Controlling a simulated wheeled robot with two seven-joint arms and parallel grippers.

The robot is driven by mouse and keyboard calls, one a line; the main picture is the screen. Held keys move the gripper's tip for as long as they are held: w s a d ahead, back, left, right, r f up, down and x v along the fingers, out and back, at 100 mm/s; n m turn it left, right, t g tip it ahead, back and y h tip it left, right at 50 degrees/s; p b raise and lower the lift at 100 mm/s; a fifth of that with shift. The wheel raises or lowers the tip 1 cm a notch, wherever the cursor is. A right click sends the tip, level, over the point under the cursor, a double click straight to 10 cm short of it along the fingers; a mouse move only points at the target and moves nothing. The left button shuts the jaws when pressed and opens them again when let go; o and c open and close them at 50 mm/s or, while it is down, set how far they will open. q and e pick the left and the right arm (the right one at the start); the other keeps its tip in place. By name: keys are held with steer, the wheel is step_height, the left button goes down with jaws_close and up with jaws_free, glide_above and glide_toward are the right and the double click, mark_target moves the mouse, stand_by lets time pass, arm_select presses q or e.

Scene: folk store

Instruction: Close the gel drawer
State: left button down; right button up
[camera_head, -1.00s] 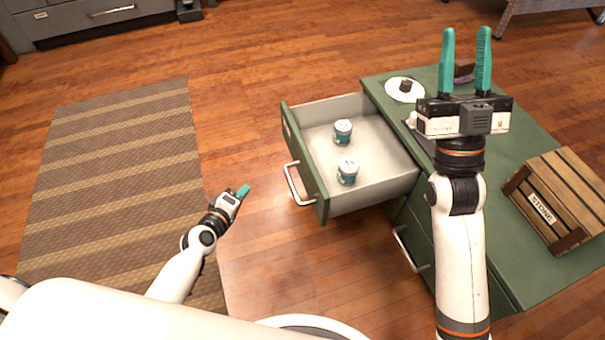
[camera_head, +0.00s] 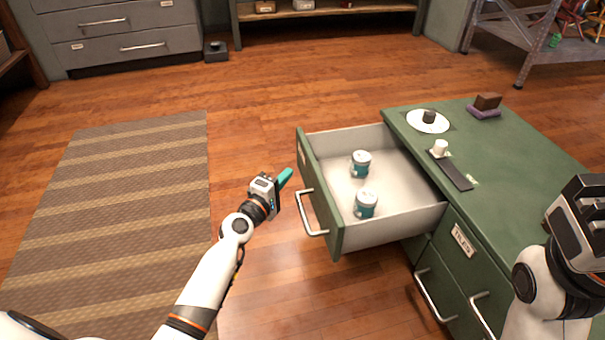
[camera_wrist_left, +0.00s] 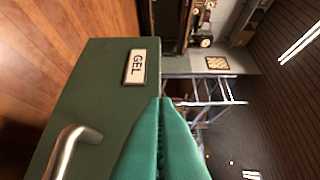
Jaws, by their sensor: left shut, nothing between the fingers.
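The gel drawer (camera_head: 322,200) is a green-fronted drawer with a pale inside, pulled far out of the green cabinet. Its metal handle (camera_head: 308,214) faces left. In the left wrist view its front (camera_wrist_left: 95,85) shows a GEL label (camera_wrist_left: 136,66). Two teal-and-white jars (camera_head: 361,163) (camera_head: 366,204) stand in it. My left gripper (camera_head: 287,177) is shut and empty, just left of the drawer front near its far part. I cannot tell whether it touches the front. My right gripper (camera_head: 583,228) shows only its body at the right edge; its fingers are hidden.
The green cabinet top (camera_head: 480,195) holds a white plate (camera_head: 428,121), a small white cup (camera_head: 439,148) and a brown block (camera_head: 487,102). A lower drawer is labelled TILES (camera_head: 463,240). A striped rug (camera_head: 130,210) lies left; the floor around the open drawer is clear.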

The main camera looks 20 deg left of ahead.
mark_target(311, 163)
arm_select(q)
steer(key=w+d, duration=0.3)
steer(key=shift+w+d, duration=0.25)
steer(key=shift+d, duration=0.05)
steer(key=shift+d, duration=0.1)
